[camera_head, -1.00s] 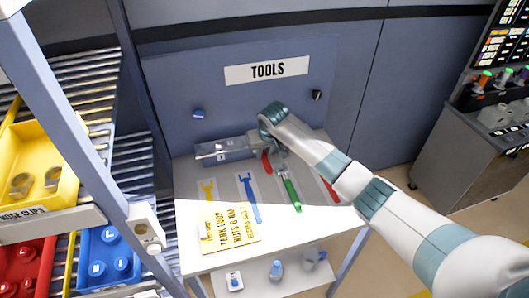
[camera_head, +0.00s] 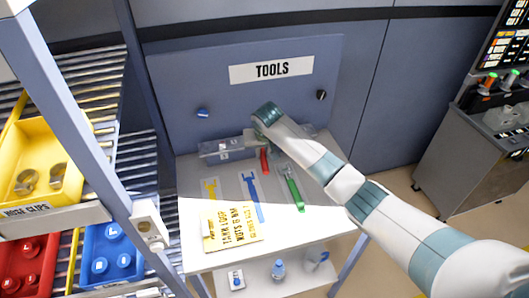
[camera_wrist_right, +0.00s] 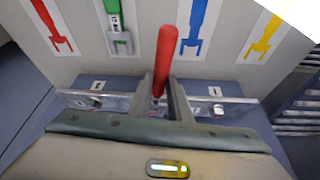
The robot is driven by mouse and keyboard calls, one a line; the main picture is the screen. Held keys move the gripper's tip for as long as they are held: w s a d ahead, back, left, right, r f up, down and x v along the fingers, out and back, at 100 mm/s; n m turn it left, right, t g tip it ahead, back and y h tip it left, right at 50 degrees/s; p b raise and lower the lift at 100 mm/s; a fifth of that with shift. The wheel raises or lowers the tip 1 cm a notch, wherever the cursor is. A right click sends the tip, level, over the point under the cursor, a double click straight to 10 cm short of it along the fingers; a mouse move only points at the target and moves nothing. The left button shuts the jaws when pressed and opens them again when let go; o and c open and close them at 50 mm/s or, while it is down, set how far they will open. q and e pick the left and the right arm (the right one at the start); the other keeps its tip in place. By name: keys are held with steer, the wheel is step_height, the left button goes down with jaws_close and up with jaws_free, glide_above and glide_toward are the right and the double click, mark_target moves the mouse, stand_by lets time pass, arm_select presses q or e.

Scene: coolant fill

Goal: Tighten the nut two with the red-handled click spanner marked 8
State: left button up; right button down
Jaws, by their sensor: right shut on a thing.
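My right gripper (camera_wrist_right: 162,96) is shut on a red-handled tool (camera_wrist_right: 165,58) in the right wrist view. The red handle stands up between the two fingers; the tool's lower end is hidden by the gripper, so I cannot read a mark on it. In the head view this red handle (camera_head: 264,161) shows below my right wrist, at the back of the white tool table. My left gripper is not in view. I see no nut two.
A yellow placard (camera_head: 231,230) lies in front. A rack with a yellow bin (camera_head: 62,205) stands left. A grey console (camera_head: 470,160) stands right.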

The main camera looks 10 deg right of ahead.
steer(key=shift+a, duration=0.3)
steer(key=shift+w+a+m, duration=0.1)
steer(key=shift+a+m, duration=0.3)
steer(key=shift+m, duration=0.2)
steer(key=shift+a+m+h, duration=0.25)
steer(key=shift+m+h, duration=0.15)
stand_by(0.5)
steer(key=shift+d+n, duration=0.45)
steer(key=shift+n, duration=0.05)
steer(key=shift+r, duration=0.15)
stand_by(0.4)
steer(key=shift+r, duration=2.9)
